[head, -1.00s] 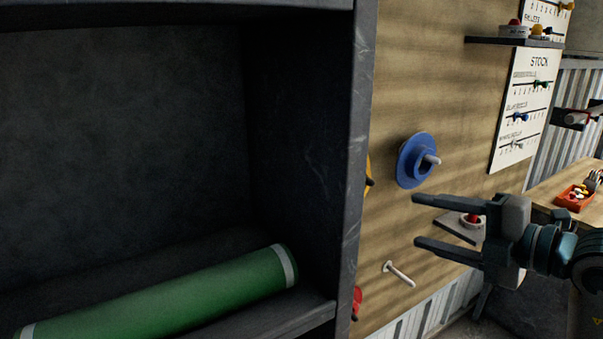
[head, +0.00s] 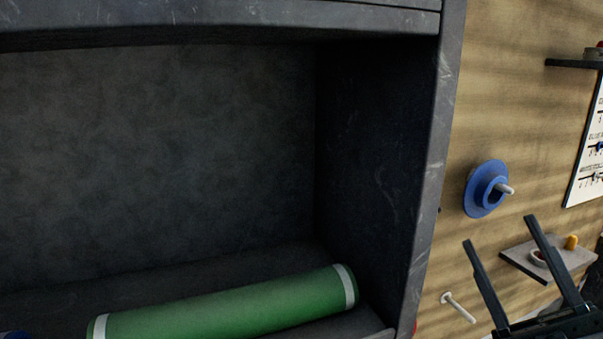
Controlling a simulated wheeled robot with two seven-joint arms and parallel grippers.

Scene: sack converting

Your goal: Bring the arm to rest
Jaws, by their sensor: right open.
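My right gripper (head: 503,233) is at the lower right of the head view, in front of the wooden board. Its two dark fingers point up and stand apart, with nothing between them. The rest of my right arm is mostly cut off by the bottom edge. My left gripper is not in view.
A dark shelf unit (head: 440,150) fills the left and middle. A green roll (head: 230,309) with white end bands lies in it. On the wooden board (head: 520,110) are a blue flanged spool (head: 486,189) on a peg, a bare white peg (head: 458,307) and a small ledge (head: 560,259).

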